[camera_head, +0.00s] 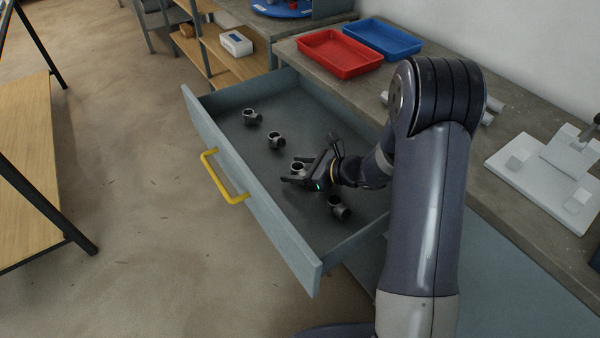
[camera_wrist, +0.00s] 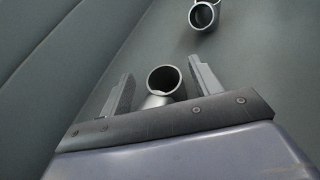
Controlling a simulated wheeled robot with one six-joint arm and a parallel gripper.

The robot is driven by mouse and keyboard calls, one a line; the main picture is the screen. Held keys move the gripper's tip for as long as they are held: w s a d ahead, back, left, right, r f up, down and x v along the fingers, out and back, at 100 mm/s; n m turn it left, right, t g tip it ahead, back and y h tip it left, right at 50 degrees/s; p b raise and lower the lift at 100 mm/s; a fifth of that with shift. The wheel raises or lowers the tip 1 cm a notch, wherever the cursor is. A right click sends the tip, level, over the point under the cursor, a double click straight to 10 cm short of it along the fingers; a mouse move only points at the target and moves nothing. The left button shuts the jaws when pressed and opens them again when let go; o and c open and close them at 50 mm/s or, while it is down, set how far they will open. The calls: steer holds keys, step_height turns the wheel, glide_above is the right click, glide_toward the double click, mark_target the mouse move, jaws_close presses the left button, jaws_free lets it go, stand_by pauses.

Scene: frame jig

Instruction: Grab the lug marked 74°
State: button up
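Several grey pipe-like lugs lie in a row in the open drawer (camera_head: 245,106). In the head view they are a far lug (camera_head: 252,117), a second lug (camera_head: 276,140), a third lug (camera_head: 299,167) at my gripper, and a near lug (camera_head: 338,208). My gripper (camera_head: 291,173) is low in the drawer with its fingers apart. In the wrist view the third lug (camera_wrist: 164,83) stands between the two open fingers (camera_wrist: 160,84), with visible gaps on both sides. Another lug (camera_wrist: 203,16) lies beyond the fingertips. No 74° marking is readable on any lug.
The drawer has a yellow handle (camera_head: 222,178) on its front wall. A red tray (camera_head: 340,54) and a blue tray (camera_head: 383,38) sit on the bench above. A light grey fixture (camera_head: 545,175) stands on the bench at the right. Drawer walls surround my gripper.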

steer(key=c, duration=1.1)
